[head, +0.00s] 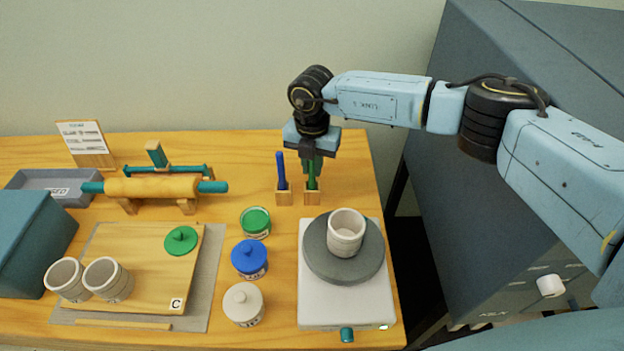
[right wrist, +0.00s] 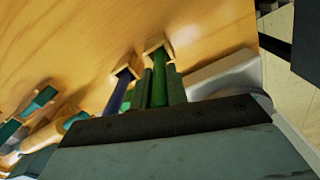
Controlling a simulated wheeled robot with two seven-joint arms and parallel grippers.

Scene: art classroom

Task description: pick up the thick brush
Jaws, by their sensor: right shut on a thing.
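Two brushes stand upright in small wooden holders near the back right of the table. The green brush (head: 311,184) is in the right holder (head: 312,199), and the blue brush (head: 281,172) is in the left holder (head: 284,198). My right gripper (head: 311,165) points down over the green brush and is shut on its upper part. In the right wrist view, the green brush (right wrist: 160,86) runs between my fingers into its holder, and the blue brush (right wrist: 118,95) is just outside them at left. Which brush is thicker is hard to tell. My left gripper is out of view.
Green (head: 256,222), blue (head: 250,258) and white (head: 244,304) jars stand in front of the holders. A turntable (head: 318,262) with a cup (head: 346,232) is at front right. A rolling pin (head: 150,187) on a stand lies to the left. A dark cabinet (head: 480,240) is at right.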

